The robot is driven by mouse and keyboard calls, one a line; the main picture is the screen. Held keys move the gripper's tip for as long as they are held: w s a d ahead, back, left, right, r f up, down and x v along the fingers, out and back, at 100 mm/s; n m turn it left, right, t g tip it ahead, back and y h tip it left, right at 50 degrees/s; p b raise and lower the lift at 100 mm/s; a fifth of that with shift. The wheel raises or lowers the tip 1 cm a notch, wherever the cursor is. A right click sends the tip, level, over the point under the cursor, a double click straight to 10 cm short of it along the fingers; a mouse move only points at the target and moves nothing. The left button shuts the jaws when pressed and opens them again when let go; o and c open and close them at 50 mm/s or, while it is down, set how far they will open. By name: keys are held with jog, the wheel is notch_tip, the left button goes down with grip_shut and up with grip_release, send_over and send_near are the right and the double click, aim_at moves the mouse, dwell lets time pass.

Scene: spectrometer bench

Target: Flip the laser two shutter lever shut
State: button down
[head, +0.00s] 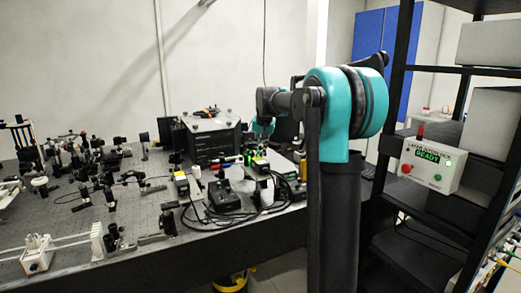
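My teal and black arm rises at the right of centre and bends left over the bench's far right part. Its far end is small and dark there, partly behind my own links. My gripper's fingers cannot be made out.
A black controller (223,196) with loose cables lies on the bench's front right. A dark cabinet (213,138) stands behind. Several optics mounts fill the left. At right, a black rack (392,120) carries a box reading READY (432,163) with a red button.

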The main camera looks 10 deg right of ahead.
jog(key=shift+a, duration=0.1)
jog(key=shift+s+a+h, duration=0.15)
jog(key=shift+a+h, duration=0.15)
jog(key=shift+h, duration=0.2)
jog(key=shift+a+t+h, duration=0.15)
jog(key=shift+t+h, duration=0.25)
jog(key=shift+h, duration=0.1)
jog(key=c, duration=1.6)
grip_release()
jog(key=v, duration=1.2)
jog(key=shift+a, duration=0.1)
